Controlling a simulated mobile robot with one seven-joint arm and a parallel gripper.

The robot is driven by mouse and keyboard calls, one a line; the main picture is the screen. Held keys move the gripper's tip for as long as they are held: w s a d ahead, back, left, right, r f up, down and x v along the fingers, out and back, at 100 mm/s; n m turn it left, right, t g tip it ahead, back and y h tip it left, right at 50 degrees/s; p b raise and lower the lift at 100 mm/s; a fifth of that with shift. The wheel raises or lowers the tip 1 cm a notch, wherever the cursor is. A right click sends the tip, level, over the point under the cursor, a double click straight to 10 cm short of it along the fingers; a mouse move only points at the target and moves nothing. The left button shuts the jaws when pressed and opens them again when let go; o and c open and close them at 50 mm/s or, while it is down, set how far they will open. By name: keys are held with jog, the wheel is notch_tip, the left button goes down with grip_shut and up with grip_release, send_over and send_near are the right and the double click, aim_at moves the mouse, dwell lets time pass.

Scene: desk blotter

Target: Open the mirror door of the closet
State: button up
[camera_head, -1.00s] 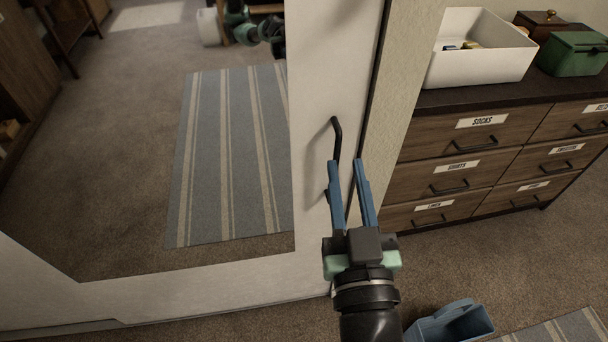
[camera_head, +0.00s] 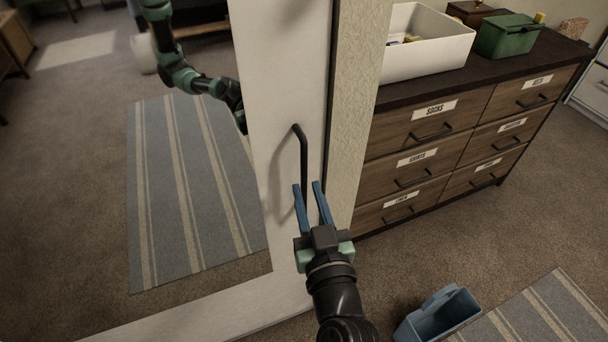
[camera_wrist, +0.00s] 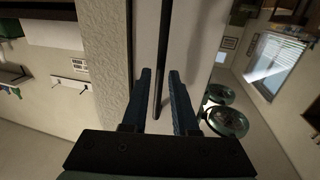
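The mirror door (camera_head: 262,100) has a white frame around a large mirror (camera_head: 90,200) and looks shut. A black bar handle (camera_head: 303,155) stands upright on its right-hand frame strip. My gripper (camera_head: 309,187) is at the handle's lower part, its two blue fingers spread apart and pointing at the door. In the wrist view the handle (camera_wrist: 163,50) runs down between the open fingers (camera_wrist: 160,72), with a gap showing on either side. I cannot tell how deep the bar lies between them. The handle's lower end is partly hidden by the gripper.
A dark wooden dresser (camera_head: 420,165) with labelled drawers stands to the right, with a white bin (camera_head: 430,55) and green box (camera_head: 508,37) on top. A blue open container (camera_head: 438,315) and a striped rug (camera_head: 540,310) lie on the floor at lower right.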

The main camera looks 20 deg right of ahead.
aim_at(305, 184)
jog(key=shift+w+d, duration=0.15)
jog(key=shift+w, duration=0.8)
jog(key=shift+w+d, duration=0.15)
jog(key=shift+w, duration=0.75)
jog(key=shift+c, duration=0.2)
grip_shut()
